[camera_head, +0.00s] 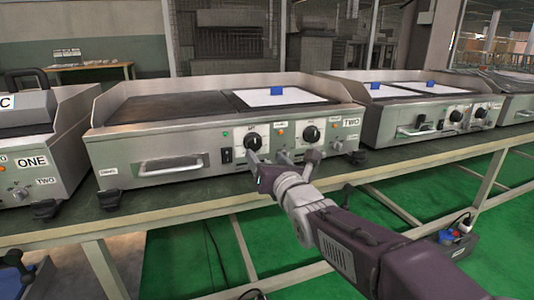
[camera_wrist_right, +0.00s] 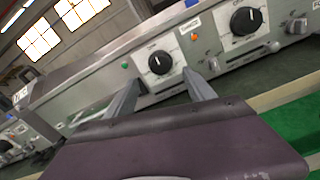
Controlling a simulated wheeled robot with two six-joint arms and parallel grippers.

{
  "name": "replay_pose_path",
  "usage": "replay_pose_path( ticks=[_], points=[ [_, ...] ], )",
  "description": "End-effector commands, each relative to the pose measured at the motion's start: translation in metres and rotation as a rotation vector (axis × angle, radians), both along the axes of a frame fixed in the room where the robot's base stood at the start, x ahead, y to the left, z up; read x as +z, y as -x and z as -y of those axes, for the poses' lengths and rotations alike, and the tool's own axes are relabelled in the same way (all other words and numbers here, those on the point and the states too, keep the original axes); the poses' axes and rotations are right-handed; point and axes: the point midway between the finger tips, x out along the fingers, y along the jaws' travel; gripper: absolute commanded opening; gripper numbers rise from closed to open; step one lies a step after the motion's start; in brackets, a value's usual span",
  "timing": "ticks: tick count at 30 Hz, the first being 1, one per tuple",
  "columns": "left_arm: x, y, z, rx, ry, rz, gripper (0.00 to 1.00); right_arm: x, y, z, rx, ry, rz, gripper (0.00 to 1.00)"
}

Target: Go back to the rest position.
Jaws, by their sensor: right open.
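My right gripper (camera_head: 281,158) is open and empty in front of the middle griddle (camera_head: 200,140), near its front panel. In the right wrist view its two fingers (camera_wrist_right: 160,85) stand apart, with a black knob (camera_wrist_right: 160,62) showing beyond and between them. In the head view this left knob (camera_head: 252,141) is just above the left fingertip. A second black knob (camera_head: 311,134) is near the right fingertip; it also shows at the upper right of the wrist view (camera_wrist_right: 246,20). I cannot tell whether any finger touches the panel. My left gripper is not in view.
The griddle stands on a long table (camera_head: 180,210). A lidded appliance (camera_head: 25,135) stands left, and another griddle (camera_head: 410,120) stands right. Blue blocks sit on the pale plates of both griddles.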

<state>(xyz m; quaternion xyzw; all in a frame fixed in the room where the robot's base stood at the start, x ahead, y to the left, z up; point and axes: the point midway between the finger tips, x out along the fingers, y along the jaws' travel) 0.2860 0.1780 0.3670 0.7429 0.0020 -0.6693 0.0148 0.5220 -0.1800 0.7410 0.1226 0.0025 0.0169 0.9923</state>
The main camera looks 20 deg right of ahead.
Motion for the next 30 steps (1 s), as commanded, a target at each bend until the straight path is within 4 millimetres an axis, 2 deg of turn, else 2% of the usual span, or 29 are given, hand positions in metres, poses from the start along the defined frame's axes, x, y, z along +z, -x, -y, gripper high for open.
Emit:
replay_pose_path(
  ticks=[3, 15, 17, 20, 22, 23, 26, 27, 30],
  points=[
    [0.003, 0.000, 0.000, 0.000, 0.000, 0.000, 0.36, 0.000, 0.008, 0.000, 0.000, 0.000, -0.001, 0.63],
    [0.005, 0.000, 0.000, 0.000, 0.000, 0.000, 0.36, 0.002, 0.008, 0.000, 0.000, 0.000, 0.000, 0.63],
    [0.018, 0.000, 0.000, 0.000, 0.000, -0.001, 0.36, 0.013, 0.007, 0.000, 0.002, -0.001, -0.003, 0.63],
    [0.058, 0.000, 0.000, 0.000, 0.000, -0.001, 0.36, 0.037, 0.001, -0.003, 0.007, -0.001, -0.040, 0.63],
    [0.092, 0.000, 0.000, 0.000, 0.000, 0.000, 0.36, 0.036, -0.002, -0.004, 0.008, -0.005, -0.116, 0.63],
    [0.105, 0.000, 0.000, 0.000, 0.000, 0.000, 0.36, 0.028, -0.001, -0.004, 0.006, -0.019, -0.171, 0.63],
    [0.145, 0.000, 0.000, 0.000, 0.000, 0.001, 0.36, -0.019, 0.015, -0.003, -0.066, -0.290, -0.428, 0.63],
    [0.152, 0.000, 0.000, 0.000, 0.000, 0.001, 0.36, -0.042, 0.026, -0.003, -0.121, -0.430, -0.519, 0.63],
    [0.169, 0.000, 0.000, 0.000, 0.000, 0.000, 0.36, -0.087, 0.060, -0.001, -0.317, -0.783, -0.710, 0.63]
  ],
)
